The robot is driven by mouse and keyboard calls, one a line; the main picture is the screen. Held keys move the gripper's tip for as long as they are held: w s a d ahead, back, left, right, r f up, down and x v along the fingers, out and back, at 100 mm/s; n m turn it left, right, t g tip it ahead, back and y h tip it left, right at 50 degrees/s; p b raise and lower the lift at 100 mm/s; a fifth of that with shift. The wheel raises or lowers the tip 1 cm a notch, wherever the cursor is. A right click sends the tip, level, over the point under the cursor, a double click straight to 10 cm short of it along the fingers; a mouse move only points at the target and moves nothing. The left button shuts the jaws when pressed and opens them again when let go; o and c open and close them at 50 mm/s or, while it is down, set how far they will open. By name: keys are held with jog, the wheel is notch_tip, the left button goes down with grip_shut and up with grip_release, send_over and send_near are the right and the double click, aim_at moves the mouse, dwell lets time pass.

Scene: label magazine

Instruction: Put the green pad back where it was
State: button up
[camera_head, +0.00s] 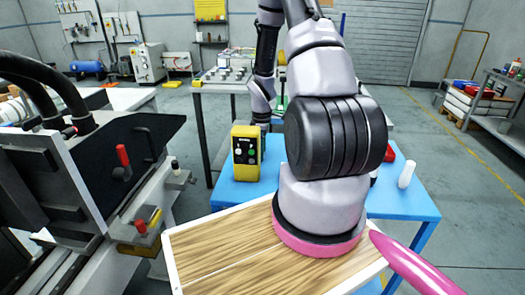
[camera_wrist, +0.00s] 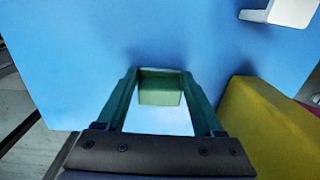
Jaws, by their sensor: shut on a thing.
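In the wrist view my gripper (camera_wrist: 159,76) reaches out over a blue surface. Its two dark green fingers are closed on the green pad (camera_wrist: 161,92), a small green block between the fingertips. Whether the pad touches the surface or hangs above it I cannot tell. In the head view my arm hides both the gripper and the pad.
A blue table (camera_head: 404,200) stands behind a wood-topped board (camera_head: 215,250). A yellow button box (camera_head: 246,153) and a white cylinder (camera_head: 406,174) stand on the table. In the wrist view a yellow body (camera_wrist: 262,130) is close right of my gripper, and a white piece (camera_wrist: 282,10) is at top right.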

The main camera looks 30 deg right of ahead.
jog(key=shift+f, duration=0.15)
jog(key=o, duration=1.5)
jog(key=shift+c, duration=0.2)
jog(key=s+a+r+m+t, duration=0.2)
jog(key=a+r+m, duration=0.1)
jog(key=r, duration=1.3)
jog(key=s+a+r+m+t, duration=0.1)
jog(key=s+a+r+m, duration=0.2)
jog(key=r, duration=1.2)
jog(key=s+a+r+m+t+y, duration=0.1)
jog(key=s+a+r+m+t, duration=0.1)
jog(key=s+a+r+m, duration=0.2)
jog(key=s+a+r+m+t+y, duration=0.1)
jog(key=s+a+r+m, duration=0.3)
jog(key=s+r, duration=0.5)
jog(key=shift+s+a+r+m+t, duration=0.15)
jog(key=shift+s+m+t, duration=0.35)
jog(key=shift+m+t, duration=0.25)
